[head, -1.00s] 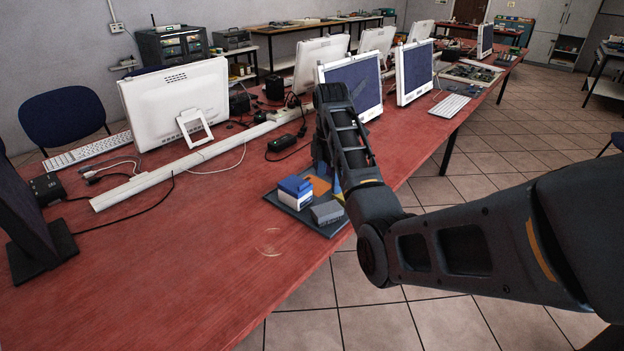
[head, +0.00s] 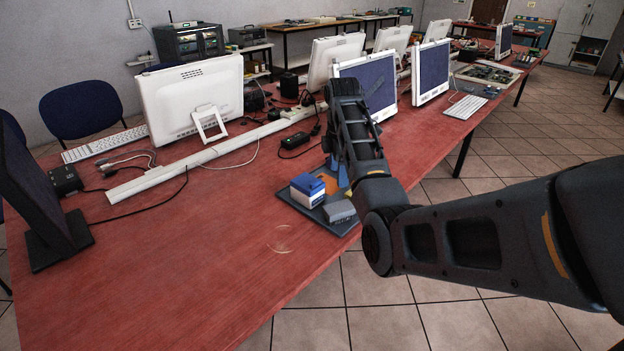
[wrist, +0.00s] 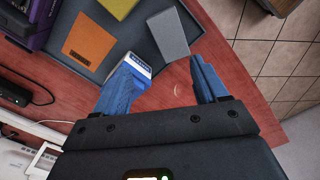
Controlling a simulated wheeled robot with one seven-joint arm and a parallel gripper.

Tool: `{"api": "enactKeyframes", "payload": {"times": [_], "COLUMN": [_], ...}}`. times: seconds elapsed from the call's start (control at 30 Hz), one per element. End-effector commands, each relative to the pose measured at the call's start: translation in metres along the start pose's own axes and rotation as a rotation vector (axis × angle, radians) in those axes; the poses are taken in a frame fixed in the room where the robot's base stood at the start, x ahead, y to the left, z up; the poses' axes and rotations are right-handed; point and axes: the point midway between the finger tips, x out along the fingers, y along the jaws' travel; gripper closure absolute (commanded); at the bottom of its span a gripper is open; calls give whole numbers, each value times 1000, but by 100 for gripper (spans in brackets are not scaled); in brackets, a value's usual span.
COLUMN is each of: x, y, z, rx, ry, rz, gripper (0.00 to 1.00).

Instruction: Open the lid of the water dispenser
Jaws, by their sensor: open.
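I cannot make out a water dispenser or its lid in either view. A dark tray (head: 290,198) lies at the table's near edge, below my arm. On it are a blue and white box (head: 307,190), a grey box (head: 340,211) and an orange piece (head: 328,183). In the wrist view, my gripper (wrist: 163,62) has its two blue fingers spread, with nothing held between them. The blue and white box (wrist: 139,65) is partly hidden behind the left finger; I cannot tell if they touch. The grey box (wrist: 167,33) lies beyond the fingers. The orange piece (wrist: 88,40) also shows there.
The red table (head: 200,270) is bare left of the tray. A white cable duct (head: 180,172), cables and a black adapter (head: 294,142) lie behind it. Several monitors (head: 192,100) stand along the table. Tiled floor (head: 330,305) is open at the right.

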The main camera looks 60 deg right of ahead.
Motion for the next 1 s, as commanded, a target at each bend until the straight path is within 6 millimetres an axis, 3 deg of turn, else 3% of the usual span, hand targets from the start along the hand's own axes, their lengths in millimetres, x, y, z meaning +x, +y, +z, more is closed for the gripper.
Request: {"api": "enactKeyframes", "payload": {"times": [0.2, 0.4, 0.67, 1.0], "x": [-11, -16, -11, 38], "y": [35, 53, 58, 57], "z": [-22, -42, -50, -50], "rx": [490, 827, 953, 950], "ry": [1, 4, 3, 3], "rz": [3, -2, -7, -8], "gripper": [28, 28, 28, 28]}}
